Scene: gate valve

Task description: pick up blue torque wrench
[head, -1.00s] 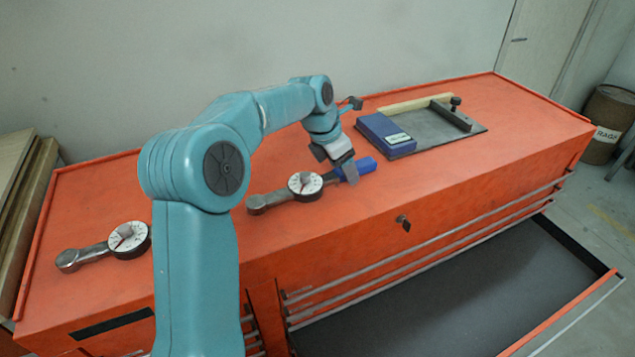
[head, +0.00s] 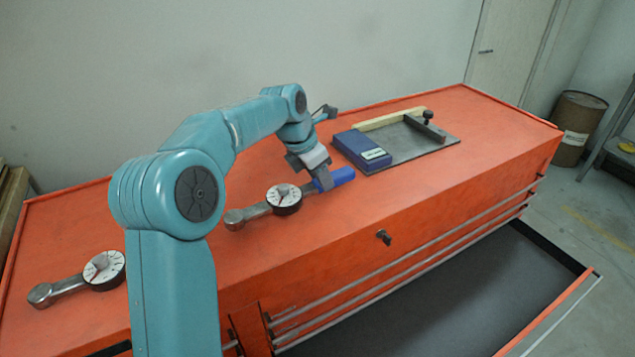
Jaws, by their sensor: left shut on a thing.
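The blue torque wrench (head: 284,199) has a grey metal head, a round white dial and a blue handle. It is on or just above the orange cabinet top, near the middle; I cannot tell whether it touches the surface. My left gripper (head: 324,178) comes down over its blue handle from above and is shut on it, hiding part of the grip. A second dial wrench (head: 104,269) lies at the left of the top, its handle end hidden behind my left arm. My right gripper is not in view.
A grey plate fixture (head: 420,150) with a blue box (head: 361,150) stands behind the gripper. An open drawer (head: 450,310) sticks out in front. A barrel (head: 577,130) stands at far right.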

